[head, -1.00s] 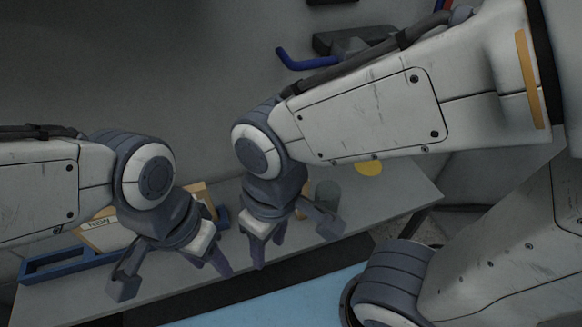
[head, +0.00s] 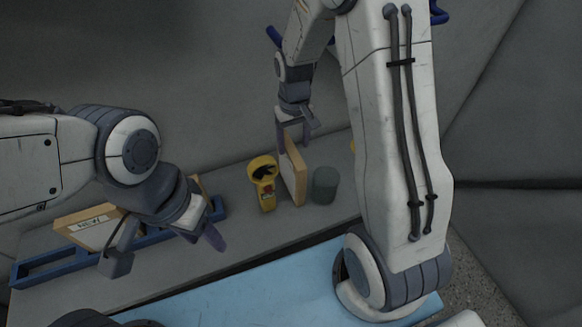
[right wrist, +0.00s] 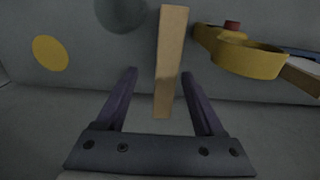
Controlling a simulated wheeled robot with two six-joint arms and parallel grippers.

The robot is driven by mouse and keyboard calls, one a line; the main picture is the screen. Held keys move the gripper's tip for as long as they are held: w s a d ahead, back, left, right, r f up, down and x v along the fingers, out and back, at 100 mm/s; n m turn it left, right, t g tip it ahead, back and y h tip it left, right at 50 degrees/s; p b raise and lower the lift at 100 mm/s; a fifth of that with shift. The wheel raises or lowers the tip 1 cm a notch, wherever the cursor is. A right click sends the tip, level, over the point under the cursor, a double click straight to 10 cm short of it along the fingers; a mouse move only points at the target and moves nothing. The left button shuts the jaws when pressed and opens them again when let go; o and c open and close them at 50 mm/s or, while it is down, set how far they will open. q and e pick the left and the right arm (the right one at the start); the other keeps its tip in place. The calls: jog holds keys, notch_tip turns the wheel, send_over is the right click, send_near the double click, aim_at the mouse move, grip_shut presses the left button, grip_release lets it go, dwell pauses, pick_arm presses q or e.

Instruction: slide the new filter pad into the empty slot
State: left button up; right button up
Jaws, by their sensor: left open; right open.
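A filter pad with a tan edge (head: 293,172) stands upright on the grey bench in the head view. My right gripper (head: 295,135) is above it, open, fingers pointing down. In the right wrist view the pad's edge (right wrist: 170,60) lies between the two spread fingers (right wrist: 159,74), with gaps on both sides. A blue rack (head: 40,272) lies at the bench's left end. A tan-framed pad with a white label (head: 92,226) stands in it; I cannot read the label surely. My left gripper (head: 213,236) is open in front of the rack and hides part of it, including any empty slot.
A yellow tool (head: 264,183) stands close left of the standing pad, and a dark grey cylinder (head: 325,186) close right. A yellow disc (right wrist: 50,53) shows in the right wrist view. A wall rises behind the bench. A light blue surface (head: 240,295) lies in front.

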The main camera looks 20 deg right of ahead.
aim_at(293, 148)
notch_tip(293, 148, down, 4)
jog(key=shift+r, duration=0.25)
jog(key=shift+s+a+f+p, duration=0.15)
jog(key=shift+f+p, duration=0.35)
jog(key=f+p, duration=0.1)
jog(key=f, duration=0.2)
jog(key=shift+a+f, duration=0.2)
jog(key=shift+f, duration=0.5)
grip_shut()
